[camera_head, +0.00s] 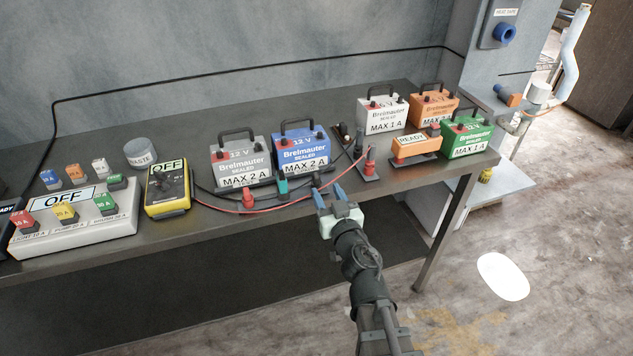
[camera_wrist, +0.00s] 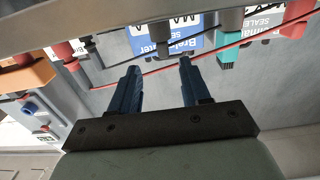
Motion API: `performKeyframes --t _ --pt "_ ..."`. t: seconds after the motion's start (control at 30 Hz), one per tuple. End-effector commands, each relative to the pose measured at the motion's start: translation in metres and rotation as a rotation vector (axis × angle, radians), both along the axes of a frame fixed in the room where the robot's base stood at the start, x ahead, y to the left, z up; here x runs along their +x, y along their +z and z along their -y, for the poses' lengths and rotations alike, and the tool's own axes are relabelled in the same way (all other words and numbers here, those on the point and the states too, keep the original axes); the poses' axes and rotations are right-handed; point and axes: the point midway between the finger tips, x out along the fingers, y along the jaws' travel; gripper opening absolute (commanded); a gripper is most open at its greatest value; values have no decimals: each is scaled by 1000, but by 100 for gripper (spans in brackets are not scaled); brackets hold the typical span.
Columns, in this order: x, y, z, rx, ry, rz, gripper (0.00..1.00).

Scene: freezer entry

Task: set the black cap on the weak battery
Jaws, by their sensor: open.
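Five batteries stand on the bench: a grey 12 V one (camera_head: 242,160), a blue 12 V one (camera_head: 301,150), a white 6 V one (camera_head: 382,113), an orange one (camera_head: 434,104) and a green one (camera_head: 467,137). I cannot tell which is weak. Small dark pieces lie in a holder (camera_head: 342,132) behind the blue battery; I cannot make out the black cap among them. My gripper (camera_head: 329,195) is open, its blue fingers apart, at the bench's front edge before the blue battery.
A red clip (camera_head: 248,198) and a teal clip (camera_head: 282,187) stand before the batteries, with a red wire across the front. Probes on a stand (camera_head: 370,158) and an orange READY box (camera_head: 415,147) are to the right. A yellow meter (camera_head: 167,190) and white switch box (camera_head: 75,222) are left.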

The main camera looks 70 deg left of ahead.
Motion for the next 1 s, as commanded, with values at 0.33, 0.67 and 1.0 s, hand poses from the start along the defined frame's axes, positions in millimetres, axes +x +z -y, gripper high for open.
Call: performKeyframes --t 0.33,0.67,1.0 --pt "-5 2 -22 4 12 0 47" --pt "-4 2 -68 5 10 1 47" --pt "-5 2 -75 5 10 1 47"
